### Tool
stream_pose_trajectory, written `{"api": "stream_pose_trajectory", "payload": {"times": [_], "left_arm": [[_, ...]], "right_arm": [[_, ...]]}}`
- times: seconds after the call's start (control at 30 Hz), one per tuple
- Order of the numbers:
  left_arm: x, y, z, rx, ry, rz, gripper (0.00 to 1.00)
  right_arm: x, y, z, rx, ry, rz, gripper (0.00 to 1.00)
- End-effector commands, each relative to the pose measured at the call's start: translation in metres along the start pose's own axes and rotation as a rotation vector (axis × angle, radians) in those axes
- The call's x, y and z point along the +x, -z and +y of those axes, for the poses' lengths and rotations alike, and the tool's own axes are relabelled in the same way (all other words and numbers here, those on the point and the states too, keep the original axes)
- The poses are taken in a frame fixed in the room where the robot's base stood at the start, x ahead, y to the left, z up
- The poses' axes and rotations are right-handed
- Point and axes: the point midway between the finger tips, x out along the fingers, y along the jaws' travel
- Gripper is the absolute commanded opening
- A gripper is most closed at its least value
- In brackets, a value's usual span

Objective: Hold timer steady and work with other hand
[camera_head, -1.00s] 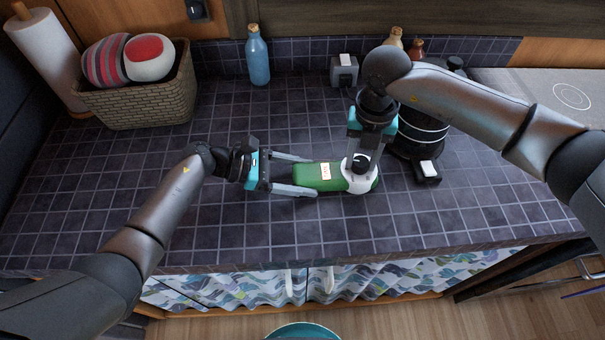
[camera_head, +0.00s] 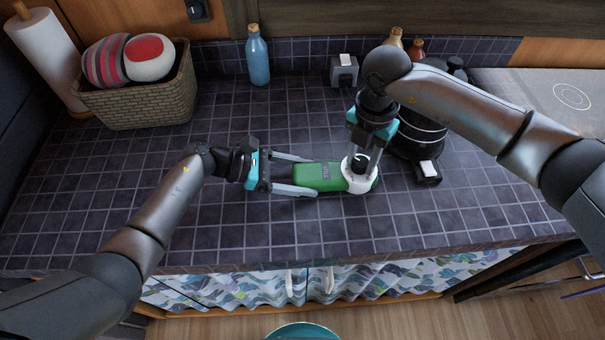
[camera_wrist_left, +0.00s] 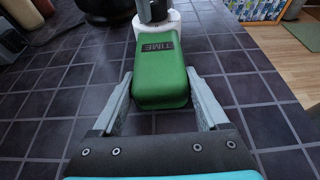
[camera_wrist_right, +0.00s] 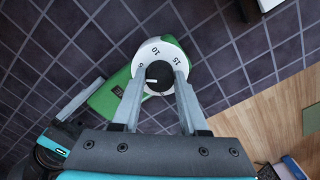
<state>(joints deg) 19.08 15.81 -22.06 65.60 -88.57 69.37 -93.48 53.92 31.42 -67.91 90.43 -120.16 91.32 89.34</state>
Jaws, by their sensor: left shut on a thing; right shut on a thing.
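The timer (camera_head: 318,178) lies on the tiled counter, with a green body and a round white dial (camera_wrist_right: 160,50) at its right end. The dial bears black numbers, 10 and 15 among them, and a black knob (camera_wrist_right: 158,76). My left gripper (camera_head: 312,177) is shut on the green body from the left, a finger along each side. The left wrist view shows a dark label reading TIME on the body (camera_wrist_left: 165,82). My right gripper (camera_head: 362,167) points down from above and is shut on the knob, one finger on each side.
A round black appliance (camera_head: 418,140) stands just right of the timer, close to my right gripper. A wicker basket (camera_head: 140,104), paper roll (camera_head: 48,60), blue bottle (camera_head: 258,58) and small grey box (camera_head: 344,72) stand farther back. The counter in front of the timer is clear.

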Motion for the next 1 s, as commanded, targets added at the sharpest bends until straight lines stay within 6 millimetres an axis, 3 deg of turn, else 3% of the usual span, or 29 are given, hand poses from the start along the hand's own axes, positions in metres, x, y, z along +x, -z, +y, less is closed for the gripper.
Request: {"api": "stream_pose_trajectory", "payload": {"times": [0.33, 0.63, 1.0], "left_arm": [[-0.0002, 0.0003, 0.0002, -0.001, -0.001, 0.001, 0.13], [-0.0002, 0.0004, 0.0002, 0.0, -0.001, 0.001, 0.13], [-0.0002, 0.0005, 0.0002, -0.001, -0.001, 0.001, 0.13]], "right_arm": [[-0.0002, 0.0001, 0.0001, 0.03, 0.0, 0.0, 0.03], [-0.0002, 0.0, -0.0002, 0.253, 0.001, 0.001, 0.03], [-0.0002, -0.0001, -0.0001, 0.295, 0.0, 0.0, 0.03]]}}
